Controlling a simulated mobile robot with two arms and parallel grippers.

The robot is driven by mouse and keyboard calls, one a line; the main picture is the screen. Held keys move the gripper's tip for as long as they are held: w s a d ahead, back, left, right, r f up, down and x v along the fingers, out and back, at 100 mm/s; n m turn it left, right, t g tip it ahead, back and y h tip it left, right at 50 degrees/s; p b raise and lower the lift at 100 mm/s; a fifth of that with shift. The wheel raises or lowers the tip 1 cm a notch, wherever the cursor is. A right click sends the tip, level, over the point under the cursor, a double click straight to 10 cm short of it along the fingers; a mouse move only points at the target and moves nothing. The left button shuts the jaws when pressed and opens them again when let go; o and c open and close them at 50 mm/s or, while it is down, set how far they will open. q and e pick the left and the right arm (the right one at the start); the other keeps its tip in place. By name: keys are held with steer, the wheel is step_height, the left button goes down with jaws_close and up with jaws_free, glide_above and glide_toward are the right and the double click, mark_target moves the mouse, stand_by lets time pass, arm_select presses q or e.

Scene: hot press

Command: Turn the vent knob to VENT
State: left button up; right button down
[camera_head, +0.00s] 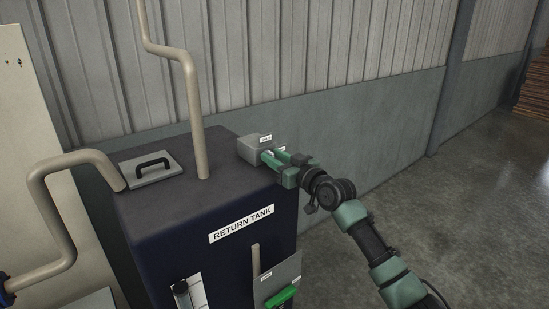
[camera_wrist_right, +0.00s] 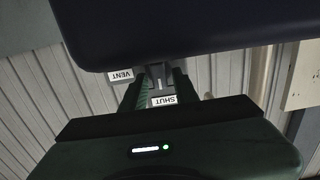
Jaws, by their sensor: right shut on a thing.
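The grey vent box (camera_head: 250,151) sits on the right side of the dark tank top. My right gripper (camera_head: 270,157) reaches it from the right, its green fingers at the box's near face. In the right wrist view, the fingers (camera_wrist_right: 156,88) are shut on the vent knob (camera_wrist_right: 159,84), one on each side of it. The VENT label (camera_wrist_right: 121,76) and SHUT label (camera_wrist_right: 165,101) appear upside down around the knob. The knob's exact pointing direction is hard to tell. In the head view, the gripper hides the knob. My left gripper is not in view.
The dark tank (camera_head: 171,218) carries a RETURN TANK label, a handled lid (camera_head: 141,171) and an upright beige pipe (camera_head: 195,125). A green-handled part (camera_head: 281,297) is on its front. A wall stands behind. Open floor (camera_head: 470,200) lies to the right.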

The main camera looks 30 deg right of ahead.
steer(key=shift+m, duration=0.3)
steer(key=m+p, duration=0.1)
steer(key=m, duration=0.1)
steer(key=shift+d+m, duration=0.15)
steer(key=shift+m, duration=0.25)
steer(key=m+p, duration=0.1)
steer(key=m, duration=0.2)
steer(key=shift+d+m, duration=0.1)
steer(key=shift+m, duration=0.2)
steer(key=m+p, duration=0.1)
steer(key=m, duration=0.2)
steer(key=m+p, duration=0.1)
steer(key=m, duration=0.2)
steer(key=shift+d+f, duration=0.15)
steer(key=shift+f, duration=0.05)
steer(key=shift+f+m, duration=0.15)
steer(key=shift+m, duration=0.45)
